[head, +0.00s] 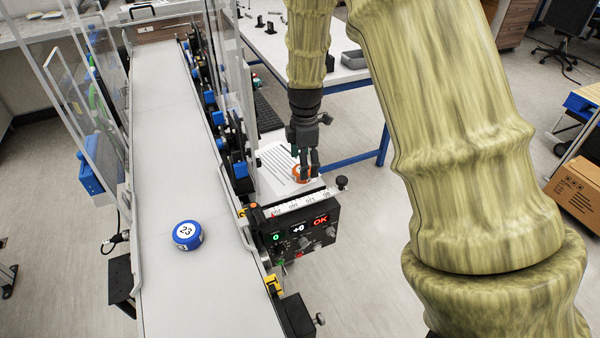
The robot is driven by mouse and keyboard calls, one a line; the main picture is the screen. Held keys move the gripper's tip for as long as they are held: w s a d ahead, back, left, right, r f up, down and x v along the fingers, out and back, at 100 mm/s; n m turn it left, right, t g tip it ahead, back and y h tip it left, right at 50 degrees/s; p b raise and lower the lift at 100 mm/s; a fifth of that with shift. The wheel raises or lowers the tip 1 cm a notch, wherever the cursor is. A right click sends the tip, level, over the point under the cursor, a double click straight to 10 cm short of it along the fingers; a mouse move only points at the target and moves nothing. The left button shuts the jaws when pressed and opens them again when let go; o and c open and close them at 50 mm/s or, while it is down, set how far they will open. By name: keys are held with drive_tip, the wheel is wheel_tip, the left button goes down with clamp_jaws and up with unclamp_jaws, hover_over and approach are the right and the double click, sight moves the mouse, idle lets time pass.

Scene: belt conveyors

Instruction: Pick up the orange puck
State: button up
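The orange puck (298,174) shows at the tips of my gripper (307,168), just behind the top of the control box. It is small in the head view and partly covered by the dark fingers. My gripper points down with its fingers at the puck. I cannot tell whether they are closed on it or only around it. A white sheet with printed lines (277,163) lies behind and to the left of the puck; I cannot tell whether the puck rests on it.
A blue puck marked 23 (187,235) sits on the conveyor belt (172,130). The control box (300,236) with lit displays stands in front of the gripper. Clear guard panels (80,85) line the belt's left side. A white table (285,50) stands behind.

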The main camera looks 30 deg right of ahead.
drive_tip(key=shift+w+a+f+p, duration=0.1)
drive_tip(key=shift+w+f+p, duration=0.15)
drive_tip(key=shift+f, duration=1.55)
drive_tip(key=shift+s, duration=0.1)
drive_tip(key=c, duration=1.1)
